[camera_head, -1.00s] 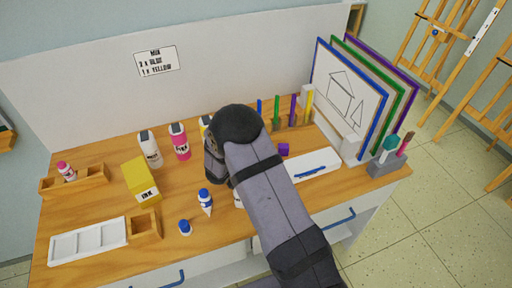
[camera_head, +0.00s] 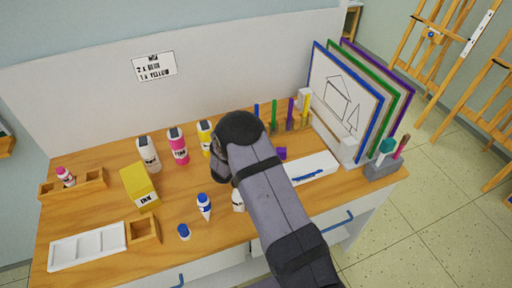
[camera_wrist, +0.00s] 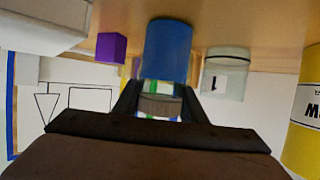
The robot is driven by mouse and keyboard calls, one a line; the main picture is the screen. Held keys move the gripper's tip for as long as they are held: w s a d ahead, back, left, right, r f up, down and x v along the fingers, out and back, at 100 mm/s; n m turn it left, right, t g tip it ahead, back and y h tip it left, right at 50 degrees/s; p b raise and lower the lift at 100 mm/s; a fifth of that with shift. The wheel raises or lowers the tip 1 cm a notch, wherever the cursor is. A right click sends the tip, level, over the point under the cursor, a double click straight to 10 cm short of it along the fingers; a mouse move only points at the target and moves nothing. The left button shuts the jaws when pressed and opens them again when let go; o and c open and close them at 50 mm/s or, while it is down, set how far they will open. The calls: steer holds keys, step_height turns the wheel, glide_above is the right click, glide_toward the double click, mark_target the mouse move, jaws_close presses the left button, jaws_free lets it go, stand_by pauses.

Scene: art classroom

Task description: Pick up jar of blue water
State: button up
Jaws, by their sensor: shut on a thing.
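In the wrist view a blue cylinder (camera_wrist: 167,50), which looks like the jar of blue water, stands between the fingers of my gripper (camera_wrist: 158,103). The fingers are shut on it; a white and green band shows near the fingertips. I cannot tell whether it is clear of the table. In the head view my arm hides the jar and the fingertips.
A clear jar (camera_wrist: 226,73) stands close beside the blue one, and a yellow bottle (camera_wrist: 306,115) is at the right. A purple block (camera_head: 280,153), a white tray (camera_head: 314,168) and framed boards (camera_head: 345,90) are right of my arm. Bottles (camera_head: 178,146) stand left.

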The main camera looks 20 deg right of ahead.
steer(key=shift+r, duration=0.15)
step_height(320, 180, up, 10)
steer(key=b, duration=0.1)
stand_by(0.5)
